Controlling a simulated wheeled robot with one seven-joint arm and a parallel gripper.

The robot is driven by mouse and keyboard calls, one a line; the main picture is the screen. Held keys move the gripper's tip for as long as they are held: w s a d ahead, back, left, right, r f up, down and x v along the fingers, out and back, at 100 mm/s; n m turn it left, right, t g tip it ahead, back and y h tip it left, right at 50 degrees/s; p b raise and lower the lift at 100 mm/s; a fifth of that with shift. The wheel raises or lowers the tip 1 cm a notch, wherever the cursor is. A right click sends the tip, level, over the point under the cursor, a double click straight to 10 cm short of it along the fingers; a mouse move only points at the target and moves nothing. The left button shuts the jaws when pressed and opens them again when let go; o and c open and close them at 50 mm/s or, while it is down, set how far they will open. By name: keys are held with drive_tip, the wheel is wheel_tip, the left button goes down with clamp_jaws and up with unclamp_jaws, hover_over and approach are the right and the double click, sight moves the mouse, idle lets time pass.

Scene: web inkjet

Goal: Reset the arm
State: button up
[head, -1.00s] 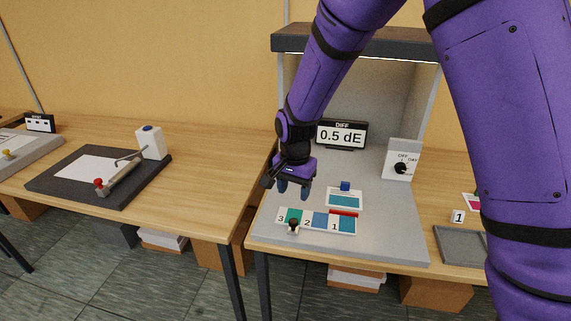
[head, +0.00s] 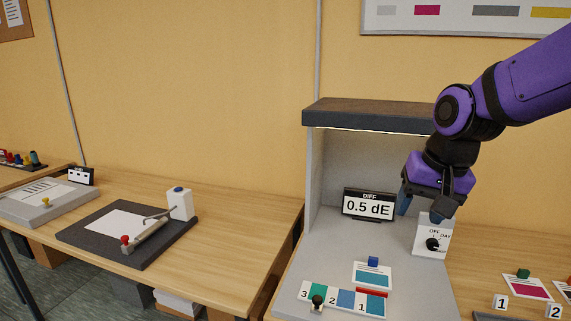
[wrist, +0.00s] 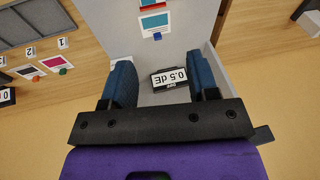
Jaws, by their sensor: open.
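My purple arm reaches in from the upper right in the head view. My gripper (head: 427,208) is open and empty, raised in front of the right side of the grey viewing booth (head: 340,160). In the head view it hangs just above the white switch box (head: 432,236) with a black knob. In the wrist view, my gripper's two dark blue fingers (wrist: 163,84) stand wide apart, with the DIFF display (wrist: 170,78) showing between them, farther off. The display (head: 368,205) reads 0.5 dE in the head view.
A numbered colour strip (head: 343,299) and a colour card (head: 372,275) with a blue knob lie on the booth floor. Left, a dark board (head: 90,237) with a lever holds white paper. Right, cards and number blocks (head: 500,302) stand on the table.

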drive_tip(key=s+d+r+n+t, duration=0.1)
drive_tip(key=s+d+r, duration=0.1)
drive_tip(key=s, duration=0.5)
drive_tip(key=s+d+r+n+t+h, duration=0.1)
drive_tip(key=s+d+r, duration=0.2)
drive_tip(key=s+d, duration=0.2)
drive_tip(key=s, duration=0.3)
drive_tip(key=shift+n, duration=0.4)
drive_tip(key=shift+o, duration=0.4)
idle(1.7)
